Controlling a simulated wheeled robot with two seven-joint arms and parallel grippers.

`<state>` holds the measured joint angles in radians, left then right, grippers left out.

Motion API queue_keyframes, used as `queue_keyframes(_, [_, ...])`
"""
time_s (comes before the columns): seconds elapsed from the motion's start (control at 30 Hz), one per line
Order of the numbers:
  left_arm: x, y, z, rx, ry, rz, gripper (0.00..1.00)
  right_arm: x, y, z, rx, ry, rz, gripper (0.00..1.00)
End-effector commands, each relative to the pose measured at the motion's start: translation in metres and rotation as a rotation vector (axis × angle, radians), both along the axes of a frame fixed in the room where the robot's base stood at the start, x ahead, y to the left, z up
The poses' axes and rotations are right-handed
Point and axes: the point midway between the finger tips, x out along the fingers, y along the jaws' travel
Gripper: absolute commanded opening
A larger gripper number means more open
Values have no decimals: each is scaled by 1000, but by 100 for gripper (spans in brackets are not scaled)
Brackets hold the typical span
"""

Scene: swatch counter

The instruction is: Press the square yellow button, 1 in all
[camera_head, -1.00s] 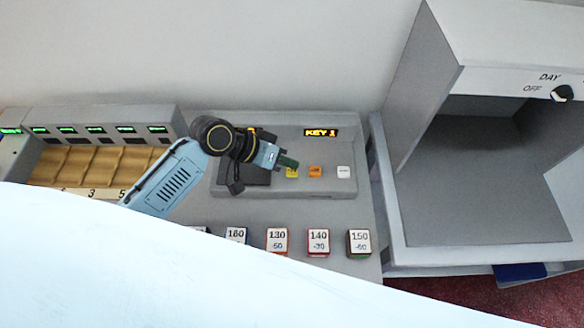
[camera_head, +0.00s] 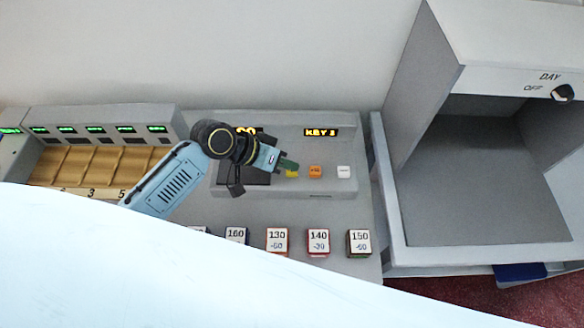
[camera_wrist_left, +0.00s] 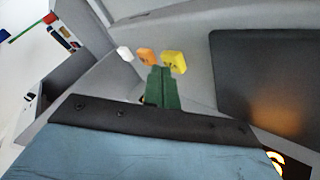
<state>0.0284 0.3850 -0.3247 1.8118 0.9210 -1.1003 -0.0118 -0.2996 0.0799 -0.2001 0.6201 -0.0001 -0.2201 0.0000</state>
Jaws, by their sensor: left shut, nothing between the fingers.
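The square yellow button (camera_head: 291,174) is on the sloped face of the grey console, at the left end of a row with an orange and a white button. My left gripper (camera_head: 288,164) is shut and empty, its green fingertips just above the yellow button and partly covering it. In the left wrist view the yellow button (camera_wrist_left: 173,62) shows just beyond the fingertips (camera_wrist_left: 161,73). I cannot tell whether they touch. The display (camera_head: 321,132) reads "KEY" and a digit I cannot read surely. My right gripper is not in view.
The orange button (camera_head: 315,172) and white button (camera_head: 343,172) sit close to the right. Several numbered blocks stand in front, such as the 140 block (camera_head: 318,241). A grey booth (camera_head: 480,180) marked DAY and OFF is at the right. A dark panel (camera_head: 240,176) lies under my wrist.

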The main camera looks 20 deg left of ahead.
Motion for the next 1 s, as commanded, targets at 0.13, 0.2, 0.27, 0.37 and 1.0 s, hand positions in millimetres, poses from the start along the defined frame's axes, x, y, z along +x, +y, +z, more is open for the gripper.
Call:
queue_keyframes(0.13, [0, 0, -2, 0, 0, 0, 0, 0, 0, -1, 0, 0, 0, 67])
queue_keyframes(0.2, [0, 0, -3, 0, 0, 0, 0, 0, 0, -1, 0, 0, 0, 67])
queue_keyframes(0.27, [0, 0, -4, 0, 0, 0, 0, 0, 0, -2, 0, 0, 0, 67])
queue_keyframes(0.37, [0, 0, -5, 0, 0, 0, 0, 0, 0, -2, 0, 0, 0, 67])
queue_keyframes(1.0, [0, 0, -7, 2, 1, -1, 0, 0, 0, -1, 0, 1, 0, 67])
